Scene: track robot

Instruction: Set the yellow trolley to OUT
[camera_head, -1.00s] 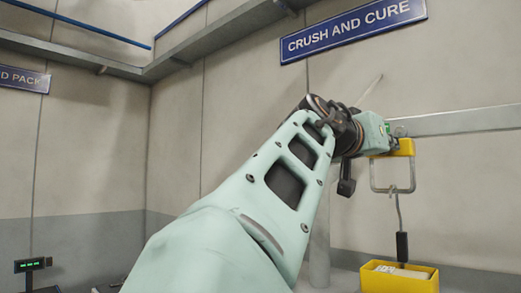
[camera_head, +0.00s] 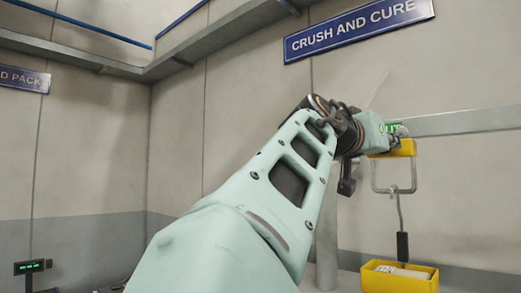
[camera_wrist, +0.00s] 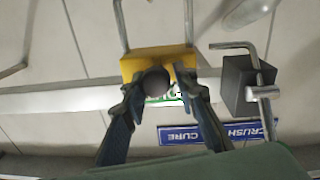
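The yellow trolley (camera_head: 404,147) hangs on the grey wall rail at the right of the head view, with a wire frame and hook below it. In the wrist view the yellow trolley (camera_wrist: 140,63) shows at top centre, with a dark round knob (camera_wrist: 154,82) on its near side. My gripper (camera_wrist: 158,84) has one finger on each side of this knob and appears closed on it. In the head view my gripper (camera_head: 391,141) is at the trolley, mostly hidden behind my wrist. A green label (camera_wrist: 163,99) on the rail is partly covered by the knob and fingers.
A yellow bin (camera_head: 400,279) is below the hook. The rail (camera_head: 465,121) runs along the wall. A dark block with a metal bar (camera_wrist: 247,82) stands right of my fingers in the wrist view. The CRUSH AND CURE sign (camera_head: 360,29) is above.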

